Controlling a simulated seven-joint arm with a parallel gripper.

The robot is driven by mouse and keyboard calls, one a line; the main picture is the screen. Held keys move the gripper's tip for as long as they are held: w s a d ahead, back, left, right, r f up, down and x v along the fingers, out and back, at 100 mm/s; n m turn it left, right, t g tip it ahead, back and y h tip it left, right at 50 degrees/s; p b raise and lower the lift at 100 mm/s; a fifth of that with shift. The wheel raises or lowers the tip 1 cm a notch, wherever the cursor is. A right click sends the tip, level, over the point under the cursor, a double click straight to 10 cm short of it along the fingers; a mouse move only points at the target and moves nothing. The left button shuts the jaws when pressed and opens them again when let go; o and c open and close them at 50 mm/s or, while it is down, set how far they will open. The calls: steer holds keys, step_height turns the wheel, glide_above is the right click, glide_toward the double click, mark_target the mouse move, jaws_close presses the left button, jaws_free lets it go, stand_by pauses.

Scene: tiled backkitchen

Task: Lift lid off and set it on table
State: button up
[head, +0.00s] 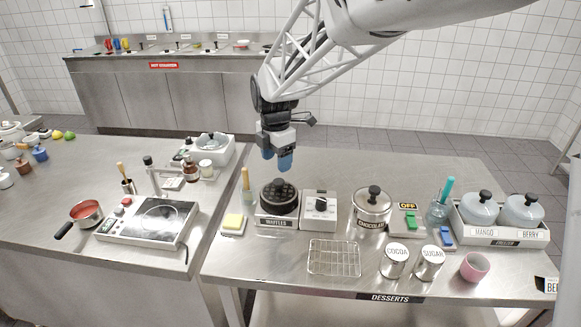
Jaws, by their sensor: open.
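My gripper (278,162), with blue fingertips, is open and empty, pointing down above and behind the black round waffle maker (279,197) marked WAFFLES. Several lids are in view. A steel pot (371,213) marked CHOCOLATE has a lid with a black knob (374,191) on it, to the right of my gripper. Two grey-white tubs stand at the right, marked MANGO (479,212) and BERRY (519,213), each with a black-knobbed lid on. The steel table (230,262) labelled DESSERTS carries all of these.
A wire rack (334,259) lies at the table's front. COCOA (394,261) and SUGAR (429,262) canisters and a pink cup (474,267) stand front right. A control box (319,211) sits between waffle maker and pot. Bare steel shows behind the pot and front left.

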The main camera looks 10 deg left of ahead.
mark_target(279, 181)
steer(key=shift+f, duration=1.3)
steer(key=shift+d+f, duration=0.2)
steer(key=shift+f, duration=2.35)
steer(key=c, duration=1.1)
steer(key=shift+r, duration=0.15)
